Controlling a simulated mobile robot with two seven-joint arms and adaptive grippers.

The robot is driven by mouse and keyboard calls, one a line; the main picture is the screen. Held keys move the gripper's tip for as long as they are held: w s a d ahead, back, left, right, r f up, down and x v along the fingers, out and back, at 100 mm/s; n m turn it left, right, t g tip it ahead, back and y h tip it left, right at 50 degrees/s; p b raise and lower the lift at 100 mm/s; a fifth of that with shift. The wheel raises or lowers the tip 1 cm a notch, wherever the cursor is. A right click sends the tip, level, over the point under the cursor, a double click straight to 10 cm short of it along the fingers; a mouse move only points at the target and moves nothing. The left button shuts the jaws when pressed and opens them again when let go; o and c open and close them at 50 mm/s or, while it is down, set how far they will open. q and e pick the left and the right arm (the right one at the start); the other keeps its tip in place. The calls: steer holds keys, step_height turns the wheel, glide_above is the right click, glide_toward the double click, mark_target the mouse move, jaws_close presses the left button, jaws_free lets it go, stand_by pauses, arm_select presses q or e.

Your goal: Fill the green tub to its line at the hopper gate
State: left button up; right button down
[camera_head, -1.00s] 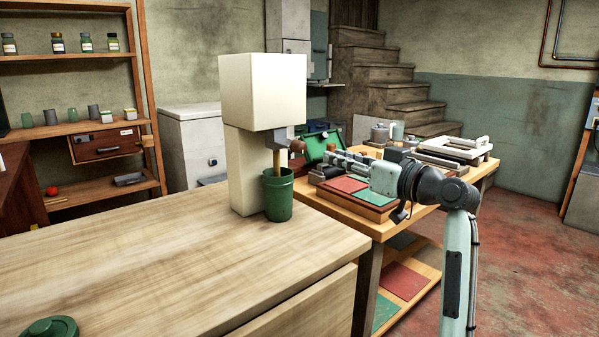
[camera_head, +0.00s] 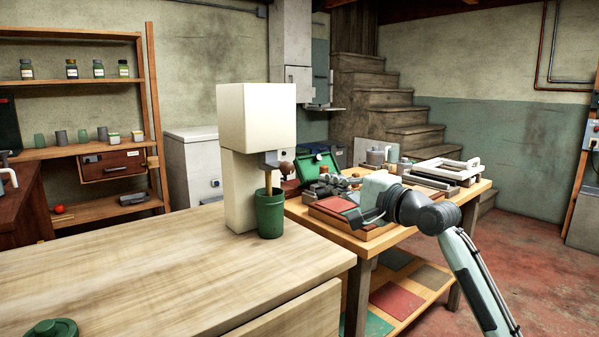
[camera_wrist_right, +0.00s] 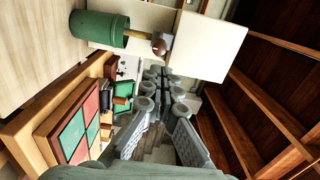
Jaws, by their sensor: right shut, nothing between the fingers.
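The green tub (camera_head: 270,218) stands upright on the wooden counter under the spout of the cream hopper (camera_head: 256,118). A tan stream (camera_head: 268,183) runs from the grey gate (camera_head: 272,160) down into the tub. The fill level and line are hidden. A brown knob (camera_head: 287,168) sticks out at the gate's right. In the right wrist view the tub (camera_wrist_right: 98,29), the stream (camera_wrist_right: 136,36) and the knob (camera_wrist_right: 159,46) show at the top. My right gripper (camera_head: 312,188) is shut and empty, right of the knob and apart from it; its fingers (camera_wrist_right: 160,76) show below the knob in the wrist view. My left gripper is out of view.
A green lid (camera_head: 52,328) lies on the counter's near left. Right of the hopper a lower table (camera_head: 372,246) bears a red and green tiled board (camera_head: 335,204), an open green case (camera_head: 318,166) and a pale frame (camera_head: 446,170). The counter's middle is clear.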

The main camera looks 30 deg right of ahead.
mark_target(291, 169)
steer(key=w, duration=0.6)
steer(key=w+p, duration=0.1)
steer(key=w, duration=0.2)
steer(key=shift+w+a, duration=0.3)
steer(key=shift+a, duration=0.1)
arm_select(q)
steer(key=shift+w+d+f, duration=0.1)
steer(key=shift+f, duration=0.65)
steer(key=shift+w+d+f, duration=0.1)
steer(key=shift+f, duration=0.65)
arm_select(e)
steer(key=shift+w, duration=0.5)
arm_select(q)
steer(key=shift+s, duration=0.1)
